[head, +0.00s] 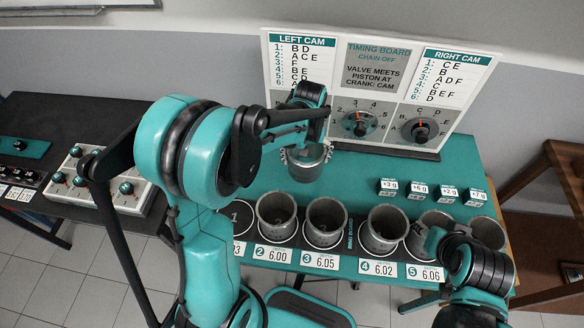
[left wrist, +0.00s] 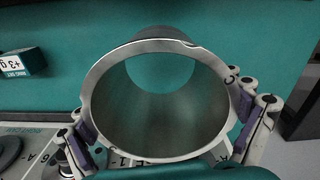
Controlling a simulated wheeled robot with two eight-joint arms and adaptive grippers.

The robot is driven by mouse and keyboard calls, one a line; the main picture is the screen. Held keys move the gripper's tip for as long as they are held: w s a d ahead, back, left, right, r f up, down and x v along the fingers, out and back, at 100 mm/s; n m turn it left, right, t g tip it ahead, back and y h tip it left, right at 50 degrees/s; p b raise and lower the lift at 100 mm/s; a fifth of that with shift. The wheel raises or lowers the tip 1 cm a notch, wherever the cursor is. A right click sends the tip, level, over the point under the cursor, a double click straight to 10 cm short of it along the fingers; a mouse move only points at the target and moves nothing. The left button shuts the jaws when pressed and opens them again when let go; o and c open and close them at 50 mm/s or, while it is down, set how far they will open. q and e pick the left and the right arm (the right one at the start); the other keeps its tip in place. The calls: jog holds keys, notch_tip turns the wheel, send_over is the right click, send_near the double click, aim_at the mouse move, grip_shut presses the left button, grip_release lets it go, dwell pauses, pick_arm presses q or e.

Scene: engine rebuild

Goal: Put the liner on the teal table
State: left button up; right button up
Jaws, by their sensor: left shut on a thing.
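A grey metal liner (head: 306,167), an open cylinder, is over the back part of the teal table (head: 262,178), in front of the timing board. My left gripper (head: 308,155) is shut on it. In the left wrist view the liner (left wrist: 160,143) sits between two fingers with purple pads, and teal surface shows through its bore. I cannot tell whether its lower end touches the table. My right gripper (head: 438,243) is at the right front, by the liners there; its fingers are too unclear to judge.
Several other liners stand along the table's front, including one at place 2 (head: 277,216) and one at place 3 (head: 325,221). Small weight blocks (head: 388,187) stand at the right. The timing board (head: 375,85) stands at the back.

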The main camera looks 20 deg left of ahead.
pick_arm(q)
jog(key=shift+a+f+b, duration=0.4)
jog(key=shift+a+f, duration=0.65)
jog(key=shift+f, duration=0.3)
jog(key=shift+a+f+b, duration=0.45)
jog(key=shift+a+f, duration=0.65)
jog(key=shift+f, duration=0.2)
jog(key=shift+a+f+b, duration=0.4)
jog(key=shift+a+f, duration=0.65)
jog(key=shift+f, duration=0.3)
jog(key=shift+f, duration=0.1)
jog(key=o, duration=1.2)
